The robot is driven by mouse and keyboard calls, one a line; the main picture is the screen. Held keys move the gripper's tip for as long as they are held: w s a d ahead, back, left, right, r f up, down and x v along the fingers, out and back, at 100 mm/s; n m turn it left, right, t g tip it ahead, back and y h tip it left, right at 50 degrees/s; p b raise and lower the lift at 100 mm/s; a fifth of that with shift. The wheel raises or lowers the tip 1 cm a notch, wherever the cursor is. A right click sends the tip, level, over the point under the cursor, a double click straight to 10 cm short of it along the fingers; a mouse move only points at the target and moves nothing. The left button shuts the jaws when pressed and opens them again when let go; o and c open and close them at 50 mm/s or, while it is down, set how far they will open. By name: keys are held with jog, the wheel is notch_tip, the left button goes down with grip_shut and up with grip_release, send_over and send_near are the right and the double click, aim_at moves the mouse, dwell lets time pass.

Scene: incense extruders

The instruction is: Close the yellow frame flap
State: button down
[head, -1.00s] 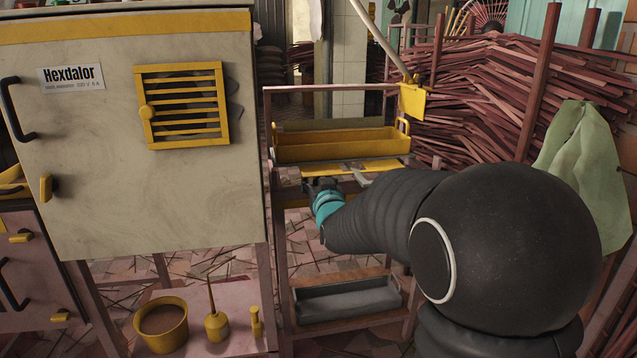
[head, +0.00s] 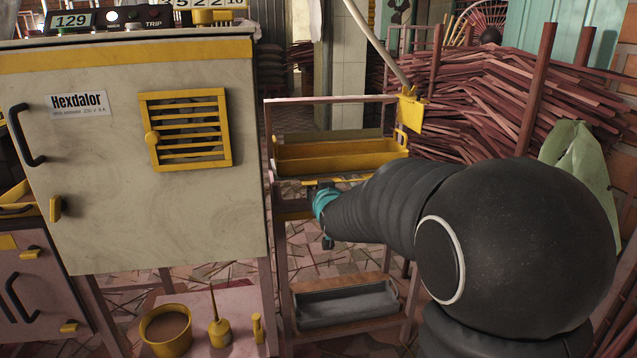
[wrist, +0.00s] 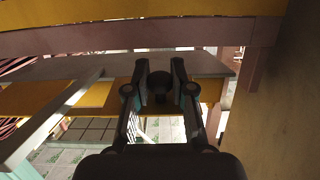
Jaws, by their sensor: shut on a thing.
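A yellow panel (head: 352,181) on the rack under the yellow tray looks like the flap. In the head view it shows as a thin, nearly edge-on strip, partly behind my arm. In the wrist view, yellow surface (wrist: 95,95) shows beyond a grey strip (wrist: 205,65). My gripper (wrist: 160,83) is shut on a small dark knob (wrist: 158,88) in front of these. Whether the knob belongs to the flap is unclear. In the head view my gripper (head: 325,190) is at the rack's left side, its fingertips hard to see.
A pale cabinet (head: 130,210) with a yellow louvred vent (head: 185,130) stands close on the left. The yellow tray (head: 340,153) sits above my gripper, a grey tray (head: 345,305) below. A rack post (head: 278,235) is near my gripper. Stacked sticks (head: 480,100) fill the back right.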

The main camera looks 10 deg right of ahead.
aim_at(316, 164)
notch_tip(316, 164, up, 2)
jog(key=g+p, duration=0.3)
jog(key=p, duration=0.2)
jog(key=shift+r+p, duration=0.2)
jog(key=shift+p, duration=0.1)
jog(key=g+p, duration=0.1)
jog(key=r+g+p, duration=0.1)
jog(key=g, duration=0.1)
jog(key=shift+w+p, duration=0.1)
jog(key=shift+p, duration=0.2)
jog(key=g, duration=0.1)
jog(key=r+g, duration=0.1)
jog(key=g, duration=0.1)
jog(key=w+g, duration=0.1)
jog(key=g, duration=0.1)
jog(key=shift+w+r, duration=0.1)
jog(key=shift+r, duration=0.15)
jog(key=shift+w+r+g, duration=0.25)
jog(key=shift+w+g, duration=0.05)
jog(key=shift+g, duration=0.8)
jog(key=shift+w+r+g, duration=0.25)
jog(key=shift+w+g, duration=0.05)
jog(key=shift+g, duration=0.8)
jog(key=c, duration=1)
grip_release()
jog(key=shift+r, duration=0.15)
